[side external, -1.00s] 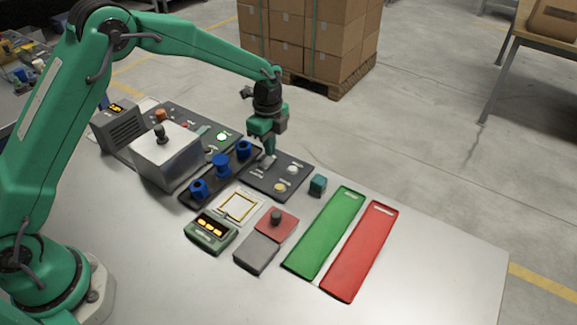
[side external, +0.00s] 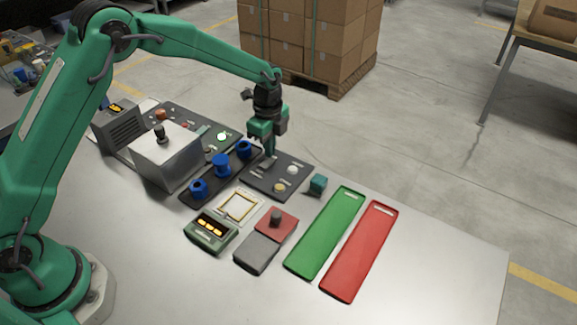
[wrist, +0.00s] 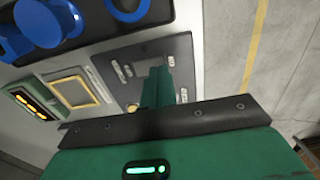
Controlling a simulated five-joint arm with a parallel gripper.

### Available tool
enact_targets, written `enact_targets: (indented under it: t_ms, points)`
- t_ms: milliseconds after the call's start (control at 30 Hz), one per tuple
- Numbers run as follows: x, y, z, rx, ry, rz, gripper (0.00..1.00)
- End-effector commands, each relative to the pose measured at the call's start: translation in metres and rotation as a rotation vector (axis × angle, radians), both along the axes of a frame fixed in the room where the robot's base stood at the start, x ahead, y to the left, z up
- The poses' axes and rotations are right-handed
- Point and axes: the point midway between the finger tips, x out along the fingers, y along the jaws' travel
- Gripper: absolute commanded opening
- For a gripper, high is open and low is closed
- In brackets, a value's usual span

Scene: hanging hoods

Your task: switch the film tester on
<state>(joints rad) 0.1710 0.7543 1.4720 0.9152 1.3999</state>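A dark control panel (side external: 277,181) lies flat on the bench, with a white button (side external: 292,170), a yellow button (side external: 280,187) and small pale switches or labels (wrist: 122,69), too small to read. I cannot tell which device is labelled film tester. A green meter (side external: 211,230) with lit orange digits stands in front, beside a yellow-edged frame (side external: 238,206). My gripper (side external: 268,164) points down over the panel's back left part, its fingers together and empty. In the wrist view the fingers (wrist: 157,84) hide part of the panel; contact cannot be told.
Blue knobs (side external: 221,166) stand close to the left of my gripper. A grey box with a lever (side external: 168,160) is further left. A teal cube (side external: 318,184), a green tray (side external: 325,235) and a red tray (side external: 358,250) lie right. The front right bench is clear.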

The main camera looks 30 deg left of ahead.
Motion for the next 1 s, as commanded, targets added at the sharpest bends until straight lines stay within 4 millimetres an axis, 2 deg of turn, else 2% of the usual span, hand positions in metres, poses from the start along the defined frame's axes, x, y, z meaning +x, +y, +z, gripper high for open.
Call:
enact_targets:
  t_ms: [1000]
  points:
    - [0.0,0.0,-0.011,0.0,0.001,0.0,0.0]
